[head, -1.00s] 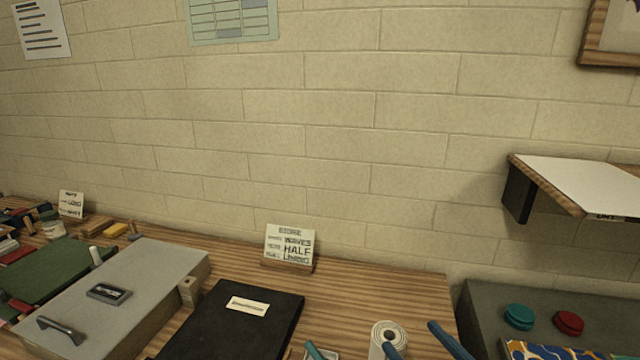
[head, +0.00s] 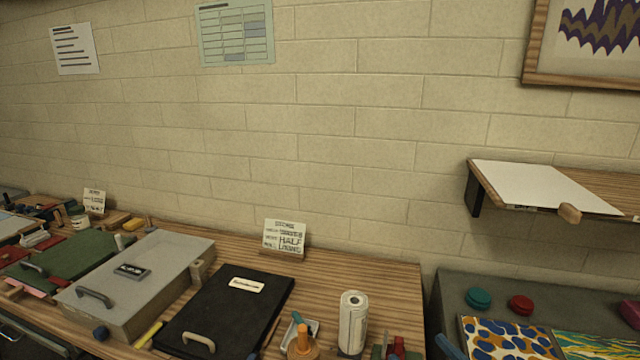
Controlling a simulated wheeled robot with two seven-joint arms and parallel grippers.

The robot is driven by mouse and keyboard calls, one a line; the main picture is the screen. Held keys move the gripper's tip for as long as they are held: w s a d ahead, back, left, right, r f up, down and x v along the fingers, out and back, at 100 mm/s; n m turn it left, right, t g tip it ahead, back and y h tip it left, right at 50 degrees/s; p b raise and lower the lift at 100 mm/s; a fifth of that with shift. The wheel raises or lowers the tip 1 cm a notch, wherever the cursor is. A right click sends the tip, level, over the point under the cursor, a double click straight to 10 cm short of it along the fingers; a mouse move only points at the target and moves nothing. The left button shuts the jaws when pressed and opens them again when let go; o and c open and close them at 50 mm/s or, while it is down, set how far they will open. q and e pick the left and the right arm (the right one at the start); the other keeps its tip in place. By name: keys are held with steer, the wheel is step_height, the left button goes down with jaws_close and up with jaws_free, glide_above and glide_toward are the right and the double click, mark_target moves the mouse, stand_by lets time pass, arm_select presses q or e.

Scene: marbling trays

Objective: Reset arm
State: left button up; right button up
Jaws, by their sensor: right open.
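My left gripper is not in view.
A black lidded tray (head: 213,318), a grey lidded tray (head: 170,265) and a green one (head: 75,250) lie along the wooden table. A white roll (head: 353,318) and an orange-topped tool (head: 302,343) stand near the front right. A shelf (head: 480,185) juts out at right above a grey surface (head: 455,295).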

steer(key=s+f+m+g+h, duration=0.1)
steer(key=s+f+g+h, duration=0.15)
steer(key=f, duration=0.45)
steer(key=s+f+m+g+h, duration=0.1)
steer(key=s+f+g+h, duration=0.1)
steer(key=f+g, duration=0.3)
steer(key=s+f+g+h, duration=0.2)
steer(key=s+f+g, duration=0.45)
steer(key=s, duration=0.65)
steer(key=s+f+b, duration=0.3)
steer(key=f+b, duration=0.4)
steer(key=f, duration=2)
arm_select(q)
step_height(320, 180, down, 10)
steer(key=b, duration=0.3)
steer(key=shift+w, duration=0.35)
arm_select(e)
steer(key=s+d+f+g, duration=0.1)
steer(key=s+d+f, duration=0.1)
steer(key=s+f, duration=0.9)
steer(key=shift+s+d+f, duration=0.15)
steer(key=shift+s+f, duration=0.05)
steer(key=shift+f, duration=0.2)
